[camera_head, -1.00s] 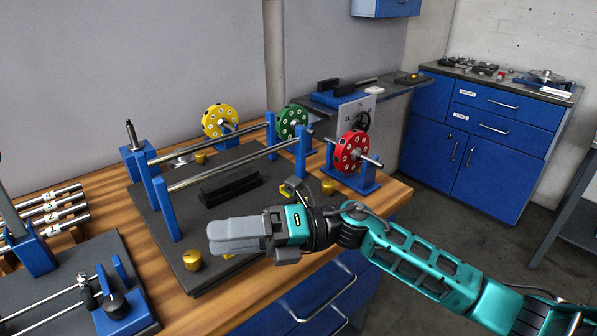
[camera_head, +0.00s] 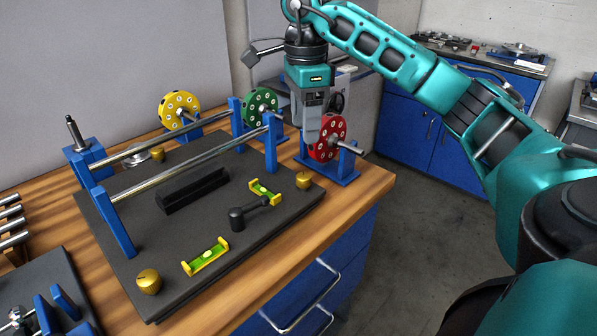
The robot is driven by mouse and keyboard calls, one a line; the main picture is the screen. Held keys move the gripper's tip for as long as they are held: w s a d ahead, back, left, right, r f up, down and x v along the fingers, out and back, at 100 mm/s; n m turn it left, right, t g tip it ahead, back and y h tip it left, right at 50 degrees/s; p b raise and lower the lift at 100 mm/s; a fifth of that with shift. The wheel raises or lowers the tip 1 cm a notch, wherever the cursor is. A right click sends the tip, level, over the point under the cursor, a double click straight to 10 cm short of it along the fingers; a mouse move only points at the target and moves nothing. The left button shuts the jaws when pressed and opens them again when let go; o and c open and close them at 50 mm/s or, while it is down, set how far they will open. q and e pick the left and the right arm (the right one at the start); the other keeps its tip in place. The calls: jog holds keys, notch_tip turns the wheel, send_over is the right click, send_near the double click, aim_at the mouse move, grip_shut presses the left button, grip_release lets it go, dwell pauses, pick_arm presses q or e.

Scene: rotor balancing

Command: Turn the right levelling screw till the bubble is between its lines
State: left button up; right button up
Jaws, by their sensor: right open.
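The black base plate (camera_head: 190,262) carries gold levelling screws: one at its right corner (camera_head: 303,181), one at its front left (camera_head: 148,281) and one at the back (camera_head: 157,153). A yellow-green spirit level (camera_head: 206,256) lies along the front edge; its pale bubble seems near the middle, but I cannot tell exactly against the lines. A second small level (camera_head: 264,191) lies near the right screw; its bubble is too small to judge. My right gripper (camera_head: 313,137) is open, points down above and behind the right screw, and is apart from it. My left gripper is out of view.
Two blue-posted rails (camera_head: 195,163) cross the plate. A black block (camera_head: 194,190) and a black knobbed handle (camera_head: 238,217) are on it. Red (camera_head: 327,140), green (camera_head: 261,104) and yellow (camera_head: 180,108) rotors stand behind. Wooden table top (camera_head: 352,198) is bare at right.

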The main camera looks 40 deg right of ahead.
aim_at(304, 176)
notch_tip(304, 176, down, 12)
jog(key=shift+r+b, duration=0.25)
jog(key=shift+b, duration=0.8)
jog(key=c, duration=1)
